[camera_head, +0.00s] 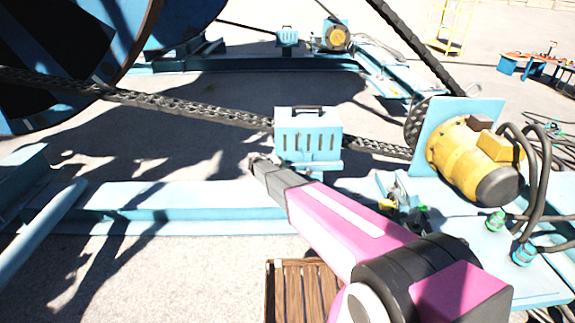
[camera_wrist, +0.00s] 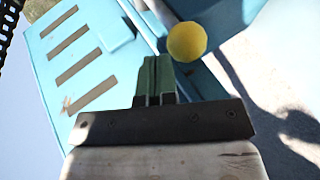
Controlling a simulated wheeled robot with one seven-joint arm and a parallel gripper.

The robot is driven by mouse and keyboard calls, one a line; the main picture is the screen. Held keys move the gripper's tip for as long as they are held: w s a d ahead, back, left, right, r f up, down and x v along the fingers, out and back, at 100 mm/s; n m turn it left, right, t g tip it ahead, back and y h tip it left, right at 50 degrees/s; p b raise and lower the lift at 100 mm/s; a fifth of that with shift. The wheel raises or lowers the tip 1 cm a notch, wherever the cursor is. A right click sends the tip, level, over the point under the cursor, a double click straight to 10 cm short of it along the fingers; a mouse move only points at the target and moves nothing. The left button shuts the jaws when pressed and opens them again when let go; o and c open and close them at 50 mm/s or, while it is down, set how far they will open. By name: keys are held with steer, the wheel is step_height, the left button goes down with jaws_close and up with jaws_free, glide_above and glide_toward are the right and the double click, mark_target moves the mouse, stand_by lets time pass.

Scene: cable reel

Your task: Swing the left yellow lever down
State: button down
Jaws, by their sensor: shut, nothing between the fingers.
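A round yellow knob (camera_wrist: 187,42) shows in the wrist view, just right of and beyond my fingertips. In the head view my gripper (camera_head: 256,163) is at the lower left of a light-blue slotted box (camera_head: 309,132). No knob shows there beside the fingertips. The box also shows in the wrist view (camera_wrist: 85,35), left of the fingers.
A chain (camera_head: 185,105) runs past the box toward a sprocket and a yellow motor (camera_head: 465,155) at right. A blue beam (camera_head: 180,200) lies behind and below my gripper. A wooden slatted piece (camera_head: 300,285) stands at the bottom. Open floor lies at the left front.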

steer(key=shift+a+f, duration=0.25)
steer(key=shift+f, duration=0.5)
steer(key=shift+f, duration=0.15)
steer(key=d+r+v, duration=0.1)
steer(key=r+v, duration=0.1)
steer(key=v, duration=1)
steer(key=shift+a+r, duration=0.25)
steer(key=shift+r, duration=0.2)
